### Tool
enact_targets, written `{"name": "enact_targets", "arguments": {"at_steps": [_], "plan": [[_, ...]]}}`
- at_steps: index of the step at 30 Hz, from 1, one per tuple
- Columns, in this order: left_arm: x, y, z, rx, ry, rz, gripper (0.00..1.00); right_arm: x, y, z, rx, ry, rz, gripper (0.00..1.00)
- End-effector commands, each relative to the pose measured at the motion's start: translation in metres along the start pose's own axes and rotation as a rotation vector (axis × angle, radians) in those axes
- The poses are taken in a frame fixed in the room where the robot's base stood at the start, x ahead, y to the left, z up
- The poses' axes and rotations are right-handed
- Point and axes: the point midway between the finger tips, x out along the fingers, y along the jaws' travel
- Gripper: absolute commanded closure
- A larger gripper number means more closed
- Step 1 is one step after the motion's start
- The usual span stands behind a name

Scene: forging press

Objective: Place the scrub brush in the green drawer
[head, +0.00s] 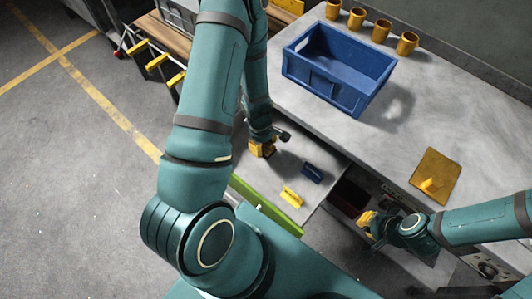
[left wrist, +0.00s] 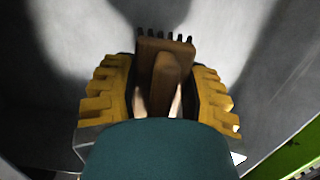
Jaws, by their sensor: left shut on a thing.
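My left gripper (head: 263,148) is shut on the scrub brush. In the left wrist view the brush (left wrist: 166,65) has a brown wooden body and dark bristles. Its handle lies between the yellow fingers (left wrist: 166,100). In the head view only a small dark part of the brush (head: 284,135) shows beside the fingers. The green drawer (head: 268,207) is pulled open. My left gripper is over the far left part of its light grey interior; the height is hard to judge. My right gripper (head: 369,224) is near a second open drawer, and its fingers are too small to read.
A yellow block (head: 291,197) and a dark blue block (head: 312,173) lie in the green drawer. The second drawer (head: 348,197) has a dark interior.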

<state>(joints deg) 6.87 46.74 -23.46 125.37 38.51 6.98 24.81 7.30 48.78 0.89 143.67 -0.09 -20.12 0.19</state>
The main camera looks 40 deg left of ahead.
Motion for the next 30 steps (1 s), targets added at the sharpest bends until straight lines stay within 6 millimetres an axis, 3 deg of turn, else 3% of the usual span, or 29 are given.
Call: {"name": "enact_targets", "arguments": {"at_steps": [11,23,24,25,26,30], "plan": [[0.04,0.0,-0.004,0.0,-0.002,0.0,0.92,0.015,0.005,-0.002,-0.001,0.008,0.0,1.0],[0.044,0.0,-0.005,0.001,-0.001,0.001,0.92,0.017,0.006,-0.002,-0.001,0.01,0.0,1.0],[0.043,0.0,-0.005,0.001,-0.001,0.001,0.4,0.017,0.006,-0.002,-0.001,0.01,0.0,1.0],[0.043,0.0,-0.005,0.001,-0.001,0.001,0.29,0.016,0.006,-0.002,-0.001,0.01,0.0,1.0],[0.043,0.0,-0.005,0.001,-0.001,0.001,0.24,0.016,0.006,-0.002,-0.001,0.01,0.0,1.0],[0.043,0.0,-0.005,0.001,-0.001,0.001,0.24,0.016,0.006,-0.002,-0.001,0.01,0.0,1.0]]}}
